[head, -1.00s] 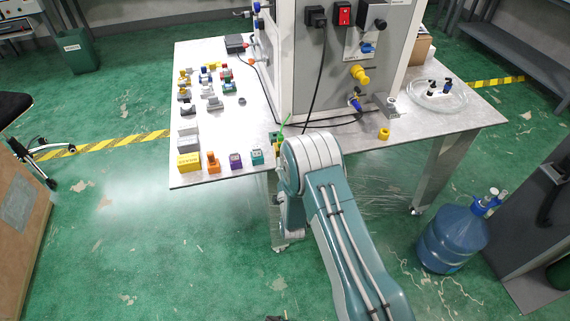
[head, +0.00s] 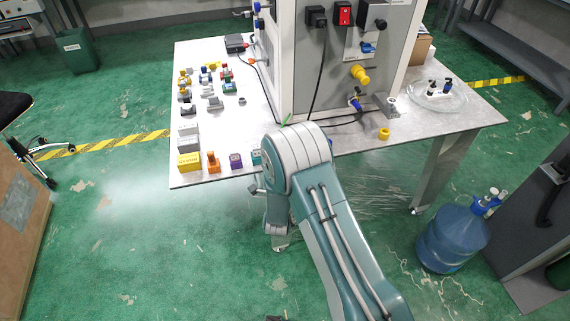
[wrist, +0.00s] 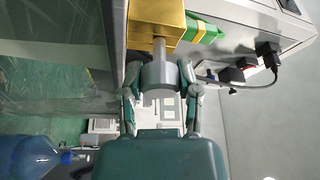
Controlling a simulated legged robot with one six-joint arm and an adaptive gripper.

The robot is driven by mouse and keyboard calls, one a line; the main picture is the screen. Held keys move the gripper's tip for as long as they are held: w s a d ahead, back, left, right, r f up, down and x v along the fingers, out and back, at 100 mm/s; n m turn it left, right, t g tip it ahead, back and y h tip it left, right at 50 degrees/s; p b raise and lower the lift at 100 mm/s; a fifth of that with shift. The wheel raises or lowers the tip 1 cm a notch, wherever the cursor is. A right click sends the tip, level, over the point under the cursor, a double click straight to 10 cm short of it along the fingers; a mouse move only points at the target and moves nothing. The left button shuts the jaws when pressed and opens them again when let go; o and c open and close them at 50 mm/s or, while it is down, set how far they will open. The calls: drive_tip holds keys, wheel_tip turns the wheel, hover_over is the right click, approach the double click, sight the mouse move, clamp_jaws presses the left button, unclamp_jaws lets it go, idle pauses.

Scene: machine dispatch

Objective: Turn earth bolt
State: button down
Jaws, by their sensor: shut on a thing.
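In the wrist view, a grey round bolt head (wrist: 159,76) on a thin shaft runs into a brass-coloured block (wrist: 155,22); I take this as the earth bolt. A green and yellow striped piece (wrist: 202,32) lies beside the block. My gripper (wrist: 160,80) is shut on the grey head, one finger on each side. In the head view my arm hides the gripper and the bolt at the table's front edge. Only a small green tip (head: 286,119) shows above the arm there.
The table (head: 212,112) carries several coloured blocks on its left. A grey cabinet (head: 340,60) with knobs and a cable stands behind my arm. A yellow ring (head: 384,133) and a clear dish (head: 438,96) lie at the right. A blue water bottle (head: 452,240) stands on the floor.

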drive_tip(key=m, duration=0.1)
drive_tip(key=m+g, duration=0.1)
drive_tip(key=m, duration=0.1)
drive_tip(key=m+g, duration=0.1)
drive_tip(key=m, duration=0.1)
drive_tip(key=shift+s+d+f, duration=0.1)
drive_tip(key=shift+d+f, duration=0.05)
drive_tip(key=shift+f, duration=0.15)
drive_tip(key=m+g+y, duration=0.1)
drive_tip(key=m, duration=0.3)
drive_tip(key=shift+g, duration=0.4)
drive_tip(key=m+g+y, duration=0.1)
drive_tip(key=m+y, duration=0.1)
drive_tip(key=m, duration=0.1)
drive_tip(key=shift+f+m, duration=0.1)
drive_tip(key=shift+m, duration=0.3)
drive_tip(key=shift+m+g+y, duration=0.6)
drive_tip(key=shift+m+y, duration=0.3)
drive_tip(key=shift+m, duration=0.4)
drive_tip(key=shift+c, duration=1.5)
unclamp_jaws()
drive_tip(key=shift+a, duration=0.2)
drive_tip(key=shift+r, duration=0.2)
